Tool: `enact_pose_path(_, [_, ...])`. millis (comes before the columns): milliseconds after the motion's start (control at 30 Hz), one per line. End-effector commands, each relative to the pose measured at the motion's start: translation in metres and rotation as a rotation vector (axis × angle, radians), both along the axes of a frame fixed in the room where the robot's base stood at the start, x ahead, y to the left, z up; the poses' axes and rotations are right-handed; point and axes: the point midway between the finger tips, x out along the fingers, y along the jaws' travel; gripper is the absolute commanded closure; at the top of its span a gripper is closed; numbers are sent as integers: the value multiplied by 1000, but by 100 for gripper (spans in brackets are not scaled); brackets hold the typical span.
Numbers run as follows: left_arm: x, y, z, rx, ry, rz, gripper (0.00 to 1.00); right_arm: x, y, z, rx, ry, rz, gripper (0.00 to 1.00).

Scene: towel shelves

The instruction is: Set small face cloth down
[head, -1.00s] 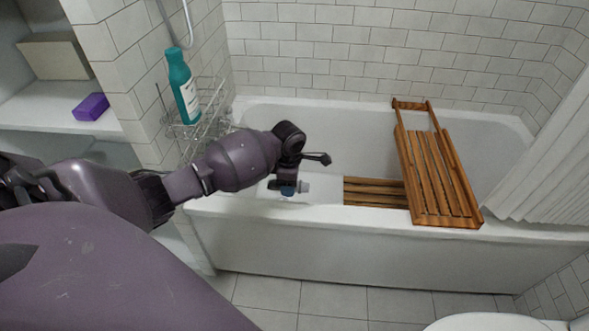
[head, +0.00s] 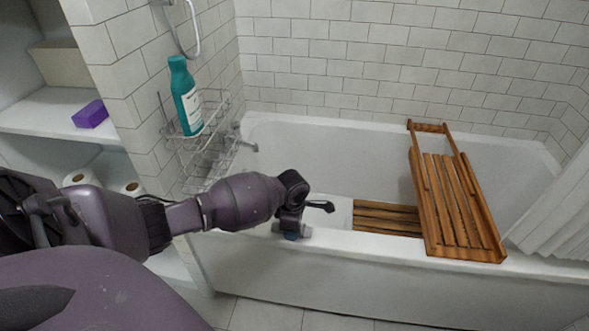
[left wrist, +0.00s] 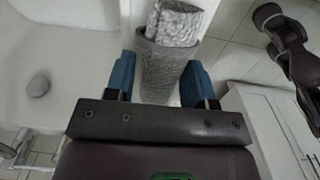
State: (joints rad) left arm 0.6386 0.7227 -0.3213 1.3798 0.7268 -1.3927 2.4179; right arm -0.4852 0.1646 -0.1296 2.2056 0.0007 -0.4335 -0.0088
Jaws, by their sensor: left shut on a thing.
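The small face cloth (left wrist: 168,55) is grey and textured, folded or rolled up. In the left wrist view it lies between the two blue fingertips of my left gripper (left wrist: 158,80), which is shut on it. In the head view my left gripper (head: 291,230) points down at the front rim of the bathtub (head: 380,245). My own gripper mostly hides the cloth there, and I cannot tell whether it touches the rim. My right gripper is not in view.
A wooden bath rack (head: 455,205) lies across the tub on the right, with wooden slats (head: 385,218) lower inside. A wire caddy (head: 205,150) with a teal bottle (head: 185,95) hangs at the left wall. Shelves with a purple box (head: 90,114) stand at far left.

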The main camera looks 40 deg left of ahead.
Motion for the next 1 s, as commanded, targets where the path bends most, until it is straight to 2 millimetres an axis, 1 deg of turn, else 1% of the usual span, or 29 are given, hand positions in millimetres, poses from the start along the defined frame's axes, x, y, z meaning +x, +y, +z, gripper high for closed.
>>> enact_pose_path(100, [1,0,2,-1,-3,0,79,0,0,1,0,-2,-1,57])
enact_pose_path(267, [1,0,-2,-2,-1,1,79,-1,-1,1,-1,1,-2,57])
enact_pose_path(300, [0,0,-2,-2,-1,1,46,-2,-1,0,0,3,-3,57])
enact_pose_path(433, [0,0,-2,-1,-1,0,26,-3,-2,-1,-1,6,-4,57])
enact_pose_path(700, [0,0,-2,0,-1,0,25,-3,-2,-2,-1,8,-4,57])
enact_pose_path(800, [0,0,1,1,-2,-1,25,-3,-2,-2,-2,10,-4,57])
enact_pose_path(867, [1,0,10,0,-6,0,25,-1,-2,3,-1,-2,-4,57])
enact_pose_path(1000, [3,0,36,-2,-13,1,25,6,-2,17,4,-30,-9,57])
